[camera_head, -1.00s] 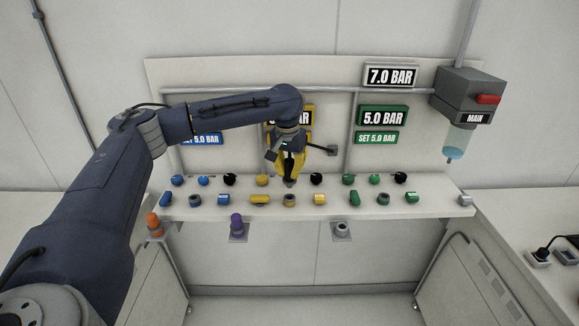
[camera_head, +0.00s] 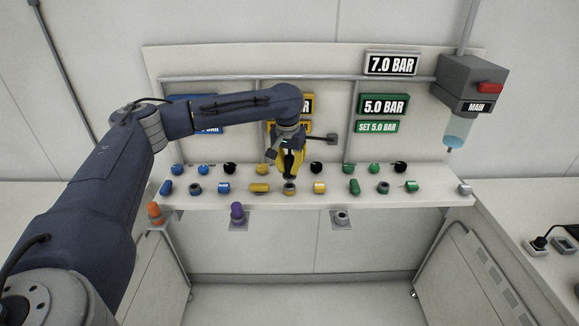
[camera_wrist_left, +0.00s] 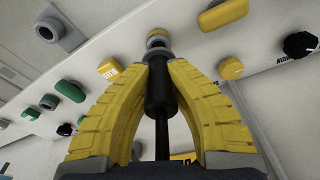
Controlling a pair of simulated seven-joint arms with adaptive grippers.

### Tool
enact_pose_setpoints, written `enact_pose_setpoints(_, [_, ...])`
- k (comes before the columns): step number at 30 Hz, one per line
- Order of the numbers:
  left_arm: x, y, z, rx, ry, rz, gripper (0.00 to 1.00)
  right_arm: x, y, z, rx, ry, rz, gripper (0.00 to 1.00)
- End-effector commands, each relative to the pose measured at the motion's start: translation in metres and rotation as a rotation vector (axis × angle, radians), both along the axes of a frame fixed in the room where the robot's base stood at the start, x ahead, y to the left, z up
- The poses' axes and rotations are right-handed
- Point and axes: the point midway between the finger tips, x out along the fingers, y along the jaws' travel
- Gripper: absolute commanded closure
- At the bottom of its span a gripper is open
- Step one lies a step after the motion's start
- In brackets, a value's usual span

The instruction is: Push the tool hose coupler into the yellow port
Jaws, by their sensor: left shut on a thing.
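The tool hose coupler (camera_wrist_left: 159,92) is a black cylinder with a narrower grey nose, its dark hose trailing back between the fingers. My left gripper (camera_head: 290,172) has yellow ribbed fingers shut around it; they also show in the left wrist view (camera_wrist_left: 159,66). The yellow port (camera_wrist_left: 157,37) is a grey ring with a yellowish band on the white ledge, and in the head view (camera_head: 290,189) it sits just below the fingertips. The coupler's nose is lined up with the port and appears to meet it. I cannot tell how deep it sits. My right gripper is not in view.
A yellow oblong knob (camera_head: 259,188) and a yellow block (camera_head: 319,187) flank the port closely. Blue and green fittings line the ledge (camera_head: 440,197) on both sides.

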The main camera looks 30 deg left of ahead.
Motion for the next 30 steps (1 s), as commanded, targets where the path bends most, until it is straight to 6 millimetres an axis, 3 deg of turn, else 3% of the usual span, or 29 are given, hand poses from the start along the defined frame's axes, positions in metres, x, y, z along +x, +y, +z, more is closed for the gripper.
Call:
enact_pose_setpoints(17, [0.000,0.000,-0.001,0.000,0.000,0.000,1.00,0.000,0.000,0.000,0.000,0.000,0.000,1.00])
enact_pose_setpoints(30, [0.000,0.000,-0.016,0.000,0.001,0.000,1.00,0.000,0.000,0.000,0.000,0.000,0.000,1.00])
